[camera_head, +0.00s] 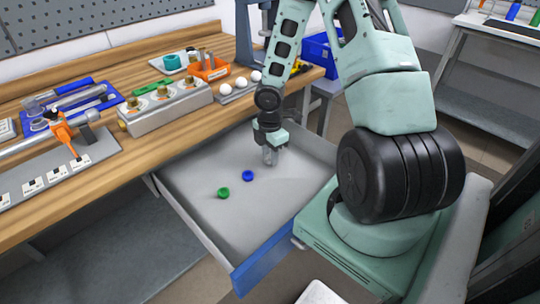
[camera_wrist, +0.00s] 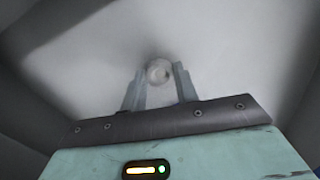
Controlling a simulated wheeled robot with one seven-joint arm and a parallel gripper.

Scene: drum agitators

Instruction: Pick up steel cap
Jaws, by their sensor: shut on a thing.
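The steel cap (camera_wrist: 159,72) shows in the wrist view as a small round grey-white piece between the two fingertips. My gripper (camera_wrist: 159,78) is shut on it, with a finger on each side. In the head view my gripper (camera_head: 270,156) points down into the open drawer (camera_head: 205,240), near its back right part. The cap is too small and too hidden by the fingers to make out there. I cannot tell whether the cap touches the drawer floor.
A blue cap (camera_head: 248,175) and a green cap (camera_head: 223,192) lie in the drawer, left of my gripper. The drawer walls stand around it. The wooden bench (camera_head: 90,185) behind holds a grey block (camera_head: 165,108), white balls (camera_head: 247,80) and an orange bin (camera_head: 212,70).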

